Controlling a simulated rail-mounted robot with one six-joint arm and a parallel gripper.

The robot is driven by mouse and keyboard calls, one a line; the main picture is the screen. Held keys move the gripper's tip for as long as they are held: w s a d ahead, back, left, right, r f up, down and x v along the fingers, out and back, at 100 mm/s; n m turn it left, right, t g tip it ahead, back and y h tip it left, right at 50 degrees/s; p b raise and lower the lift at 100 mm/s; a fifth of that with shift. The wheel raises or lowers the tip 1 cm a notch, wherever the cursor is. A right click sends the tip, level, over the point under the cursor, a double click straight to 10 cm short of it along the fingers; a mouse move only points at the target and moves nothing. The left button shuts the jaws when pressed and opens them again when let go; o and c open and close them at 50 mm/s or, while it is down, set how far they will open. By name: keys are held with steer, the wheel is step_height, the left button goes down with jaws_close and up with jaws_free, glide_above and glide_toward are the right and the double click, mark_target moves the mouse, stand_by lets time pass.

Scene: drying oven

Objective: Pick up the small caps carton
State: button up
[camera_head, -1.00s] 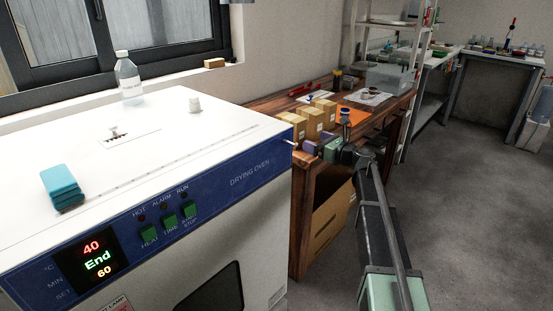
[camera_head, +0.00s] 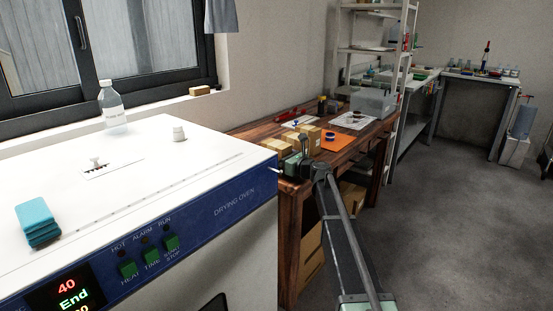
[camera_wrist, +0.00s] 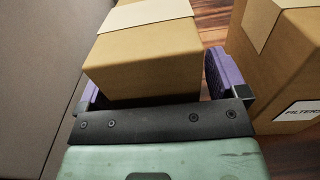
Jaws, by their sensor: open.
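In the wrist view a brown carton (camera_wrist: 145,65) with a paler tape strip on top stands between the two purple fingers of my gripper (camera_wrist: 158,88). The jaws are open, one finger at each side; I cannot tell whether either touches it. No label shows on its visible faces, so I cannot read whether it is the small caps carton. To its right stands another carton (camera_wrist: 278,65) with a label reading "FILTERS". In the head view my gripper (camera_head: 292,162) is at the cartons (camera_head: 305,137) on the wooden table, partly hiding the nearest ones.
A grey wall-like surface (camera_wrist: 40,70) runs close along the left in the wrist view. The drying oven (camera_head: 190,220) stands left of the table (camera_head: 340,160).

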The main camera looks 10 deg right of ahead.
steer(key=c, duration=1.1)
step_height(320, 180, up, 20)
steer(key=p, duration=2)
steer(key=shift+r, duration=0.15)
